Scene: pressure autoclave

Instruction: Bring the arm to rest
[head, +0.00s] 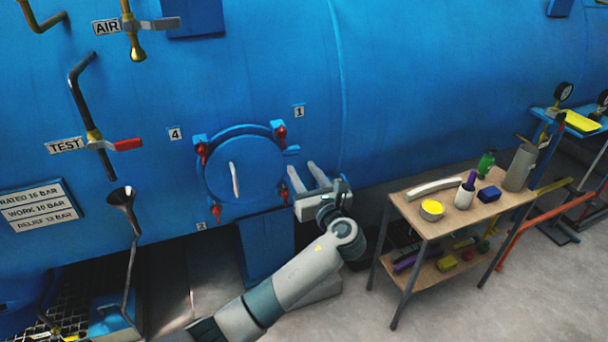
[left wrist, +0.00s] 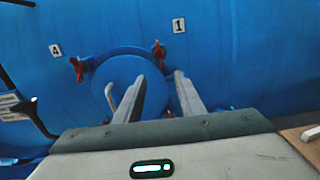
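My left arm (head: 285,285) reaches up from the bottom of the head view. Its gripper (head: 303,168) is in front of the blue vessel, just right of the round blue hatch (head: 255,180). Its two fingers are spread with nothing seen between them. The left wrist view shows the open fingers (left wrist: 160,76) over the right part of the hatch (left wrist: 110,75). The hatch has a pale handle (head: 235,180) and red clamps near labels 1, 4 and 2. My right gripper is not in view.
A wooden two-shelf cart (head: 460,215) with a yellow-topped tin (head: 432,209), a bottle (head: 486,164) and other items stands right of my arm. A funnel (head: 122,197) on a pipe and a red-handled TEST valve (head: 127,144) are at left. Floor in front of the cart is clear.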

